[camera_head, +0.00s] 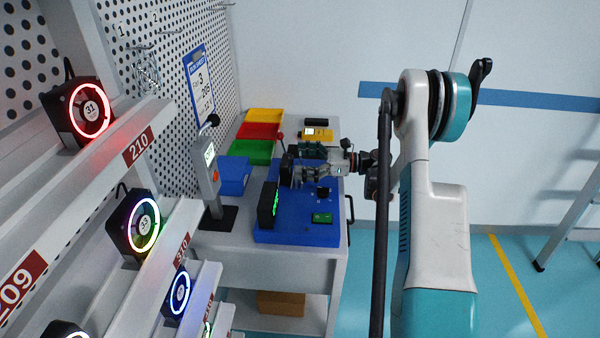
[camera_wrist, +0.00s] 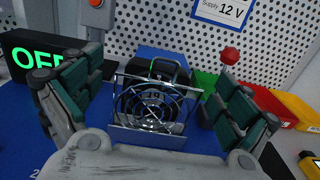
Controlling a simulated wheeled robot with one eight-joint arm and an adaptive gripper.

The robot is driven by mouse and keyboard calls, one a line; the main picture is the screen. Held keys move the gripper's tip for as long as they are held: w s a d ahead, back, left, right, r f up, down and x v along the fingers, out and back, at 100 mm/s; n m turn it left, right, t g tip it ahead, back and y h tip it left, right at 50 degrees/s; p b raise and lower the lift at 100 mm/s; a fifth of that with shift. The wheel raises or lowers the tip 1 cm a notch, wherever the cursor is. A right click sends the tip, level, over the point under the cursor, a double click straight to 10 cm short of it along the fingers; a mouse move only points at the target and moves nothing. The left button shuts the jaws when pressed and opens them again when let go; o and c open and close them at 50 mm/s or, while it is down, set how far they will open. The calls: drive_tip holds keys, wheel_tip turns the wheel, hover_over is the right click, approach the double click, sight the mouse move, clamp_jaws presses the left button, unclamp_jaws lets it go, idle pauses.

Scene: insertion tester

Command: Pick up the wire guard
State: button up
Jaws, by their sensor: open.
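The wire guard (camera_wrist: 150,108) is a silver square frame with concentric wire rings. My gripper (camera_wrist: 157,98) is open, with one green-padded finger to the left of the guard and one to the right. No finger visibly touches the guard. In the head view my gripper (camera_head: 298,166) is over the blue mat (camera_head: 283,230) on the bench, and I cannot make out the guard there.
A black box with a green OFF display (camera_wrist: 40,57) stands close to the left finger. A red-knobbed lever (camera_wrist: 229,58) stands behind the right finger. Yellow, red and green trays (camera_head: 250,152) lie at the back. A grey post with a display (camera_head: 208,170) stands left of the mat.

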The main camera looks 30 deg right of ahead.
drive_tip(key=shift+c, duration=0.6)
drive_tip(key=c, duration=0.9)
drive_tip(key=shift+r, duration=0.15)
wheel_tip(320, 180, up, 20)
drive_tip(key=p, duration=0.6)
